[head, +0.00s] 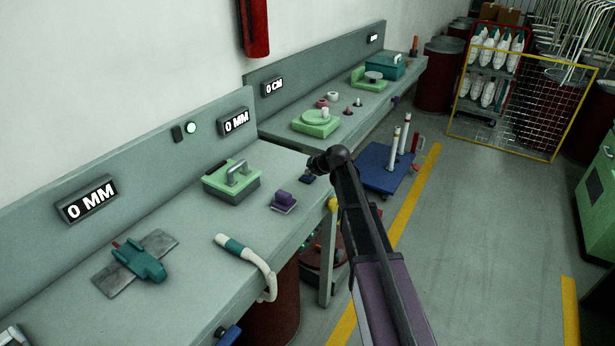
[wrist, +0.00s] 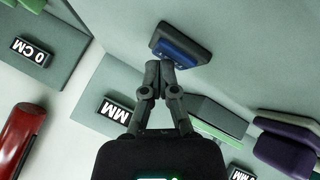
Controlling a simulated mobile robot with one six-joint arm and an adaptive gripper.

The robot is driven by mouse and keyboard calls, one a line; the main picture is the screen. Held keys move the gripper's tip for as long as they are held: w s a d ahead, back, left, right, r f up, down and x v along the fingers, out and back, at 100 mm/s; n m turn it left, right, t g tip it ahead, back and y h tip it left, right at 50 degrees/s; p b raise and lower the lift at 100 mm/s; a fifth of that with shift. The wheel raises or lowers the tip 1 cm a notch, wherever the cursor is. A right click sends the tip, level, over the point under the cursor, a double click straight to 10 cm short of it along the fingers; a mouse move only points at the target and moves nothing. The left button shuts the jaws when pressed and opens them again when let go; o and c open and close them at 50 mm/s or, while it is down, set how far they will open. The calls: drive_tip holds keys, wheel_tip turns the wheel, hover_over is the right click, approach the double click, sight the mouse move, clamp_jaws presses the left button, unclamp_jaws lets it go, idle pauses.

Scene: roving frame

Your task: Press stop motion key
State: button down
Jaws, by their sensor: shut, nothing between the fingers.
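A small blue key on a dark base (head: 307,178) sits on the grey bench near its front edge, partly beside my gripper in the head view. It also shows in the wrist view (wrist: 180,48), just beyond the fingertips. I see no label on it that names it as the stop motion key. My gripper (head: 316,165) is above the bench at the end of my arm. In the wrist view my gripper (wrist: 160,70) is shut and empty, its fingertips very close to the key's near edge. I cannot tell whether they touch it.
A purple block (head: 283,201) and a green box with a handle (head: 232,181) stand left of the key. A green round lamp (head: 191,128) is lit beside a "0 MM" display (head: 234,122). A blue cart (head: 385,170) stands on the floor to the right.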

sight(309, 177)
drive_tip(key=shift+r, duration=0.15)
drive_tip(key=shift+r+p, duration=0.7)
drive_tip(key=shift+p, duration=0.15)
drive_tip(key=shift+r+p, duration=2.5)
drive_tip(key=s+d+f+m+g+h, duration=0.1)
drive_tip(key=s+m, duration=0.4)
drive_tip(key=s, duration=0.7)
drive_tip(key=s+d+f+m+g+h, duration=0.2)
drive_tip(key=s+d+m+g, duration=0.2)
drive_tip(key=s, duration=0.8)
drive_tip(key=s+d+f+m+g+h, duration=0.2)
drive_tip(key=s+d+m, duration=0.2)
drive_tip(key=s+m, duration=0.3)
drive_tip(key=s, duration=0.5)
drive_tip(key=shift+s+d+f, duration=0.15)
drive_tip(key=shift+s+f, duration=0.05)
drive_tip(key=shift+f, duration=0.15)
